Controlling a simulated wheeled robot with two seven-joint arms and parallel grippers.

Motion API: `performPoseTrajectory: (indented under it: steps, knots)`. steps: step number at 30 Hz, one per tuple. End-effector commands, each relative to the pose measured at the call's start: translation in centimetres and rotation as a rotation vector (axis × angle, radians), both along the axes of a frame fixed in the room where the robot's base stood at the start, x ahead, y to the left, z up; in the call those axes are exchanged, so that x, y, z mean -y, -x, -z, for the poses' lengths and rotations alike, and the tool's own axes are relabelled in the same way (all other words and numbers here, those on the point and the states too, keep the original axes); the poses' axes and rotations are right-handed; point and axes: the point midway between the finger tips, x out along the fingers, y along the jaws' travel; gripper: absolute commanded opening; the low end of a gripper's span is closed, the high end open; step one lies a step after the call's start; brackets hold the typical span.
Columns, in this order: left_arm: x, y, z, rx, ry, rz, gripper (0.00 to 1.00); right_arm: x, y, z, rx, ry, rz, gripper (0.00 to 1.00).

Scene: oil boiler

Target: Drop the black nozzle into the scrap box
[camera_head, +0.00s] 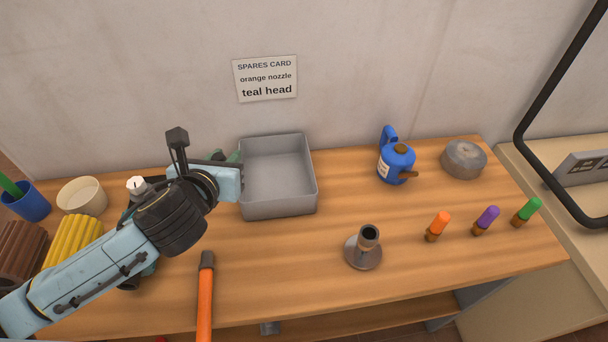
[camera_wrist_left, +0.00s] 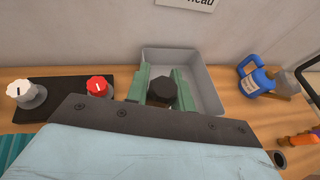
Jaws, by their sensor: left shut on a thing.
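The black nozzle (camera_wrist_left: 162,91) is between the green fingers of my left gripper (camera_wrist_left: 163,82), which are shut on it. In the wrist view it appears over the near left part of the open grey box (camera_wrist_left: 208,84). In the head view the grey box (camera_head: 278,205) stands at the back of the bench and looks empty. My left gripper (camera_head: 230,157) is at the box's left wall there, and my wrist hides most of the fingers and the nozzle. The height of the nozzle above the box is hard to tell. My right gripper is not in view.
A blue oil can (camera_head: 397,165), a round grey thing (camera_head: 463,158), a metal stand (camera_head: 363,250) and orange, purple and green nozzles are to the right. An orange-handled tool (camera_head: 205,300) lies in front. A red knob (camera_wrist_left: 98,86) stands left.

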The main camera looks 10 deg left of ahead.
Motion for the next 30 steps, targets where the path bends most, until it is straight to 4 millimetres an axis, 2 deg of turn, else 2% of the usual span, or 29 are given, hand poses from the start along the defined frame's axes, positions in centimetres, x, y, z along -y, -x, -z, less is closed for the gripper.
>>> performPoseTrajectory:
  steps: [1,6,12,15,19,23,30]
  knots:
    - [0.1,-1.0,-1.3,0.004,0.003,-0.006,0.0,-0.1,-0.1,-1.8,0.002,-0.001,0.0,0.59]
    - [1.1,-5.2,-3.2,0.013,0.003,-0.007,0.0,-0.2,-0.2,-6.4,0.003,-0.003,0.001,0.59]
    - [2.9,-9.2,-4.4,0.01,0.002,0.012,0.0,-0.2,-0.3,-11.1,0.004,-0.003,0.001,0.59]
    - [3.7,-10.4,-4.5,0.004,0.001,0.023,0.0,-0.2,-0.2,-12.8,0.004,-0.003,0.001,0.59]
    - [4.5,-11.3,-4.3,-0.004,0.002,0.035,0.0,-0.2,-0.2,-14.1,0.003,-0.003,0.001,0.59]
    - [4.9,-11.7,-4.0,-0.006,0.001,0.042,0.0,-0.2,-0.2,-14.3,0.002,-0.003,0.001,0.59]
    - [5.0,-11.7,-2.1,-0.006,0.001,0.042,0.0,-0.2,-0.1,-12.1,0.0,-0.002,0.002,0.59]
